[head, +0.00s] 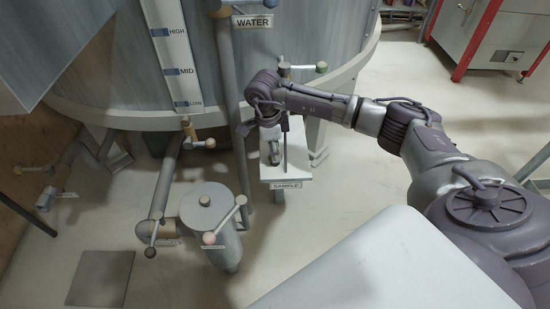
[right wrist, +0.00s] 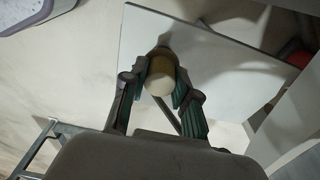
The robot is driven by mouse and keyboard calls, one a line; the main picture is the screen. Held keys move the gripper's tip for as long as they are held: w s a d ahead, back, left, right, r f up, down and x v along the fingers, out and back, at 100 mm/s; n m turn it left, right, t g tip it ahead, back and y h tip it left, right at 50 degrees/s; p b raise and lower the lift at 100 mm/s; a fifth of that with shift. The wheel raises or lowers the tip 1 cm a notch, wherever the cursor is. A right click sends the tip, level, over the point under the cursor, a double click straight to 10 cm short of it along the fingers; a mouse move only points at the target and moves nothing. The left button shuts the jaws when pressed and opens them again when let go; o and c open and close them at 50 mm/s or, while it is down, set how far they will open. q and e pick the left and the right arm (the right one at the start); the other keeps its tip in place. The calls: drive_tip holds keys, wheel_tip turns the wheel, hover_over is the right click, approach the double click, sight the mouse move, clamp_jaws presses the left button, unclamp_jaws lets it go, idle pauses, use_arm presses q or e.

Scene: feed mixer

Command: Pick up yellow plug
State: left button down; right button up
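A small cylinder with a pale cream end and a darker yellow-brown side, which I take for the yellow plug (right wrist: 161,76), shows in the right wrist view. It is between the two fingertips of my right gripper (right wrist: 162,82), and both fingers appear to touch its sides. Behind it is a white plate (right wrist: 225,65); I cannot tell whether the plug rests on it. In the head view my right gripper (head: 275,151) points down over the white shelf (head: 297,170) labelled SAMPLE, and the plug cannot be made out there. My left gripper is not in view.
A large grey tank (head: 115,65) stands behind the shelf, with a vertical WATER pipe (head: 233,110) just left of it. A grey canister (head: 210,208) with valve handles stands lower left. Open floor (head: 370,160) lies right of the shelf, below my arm.

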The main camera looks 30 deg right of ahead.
clamp_jaws()
drive_tip(key=shift+r, duration=0.1)
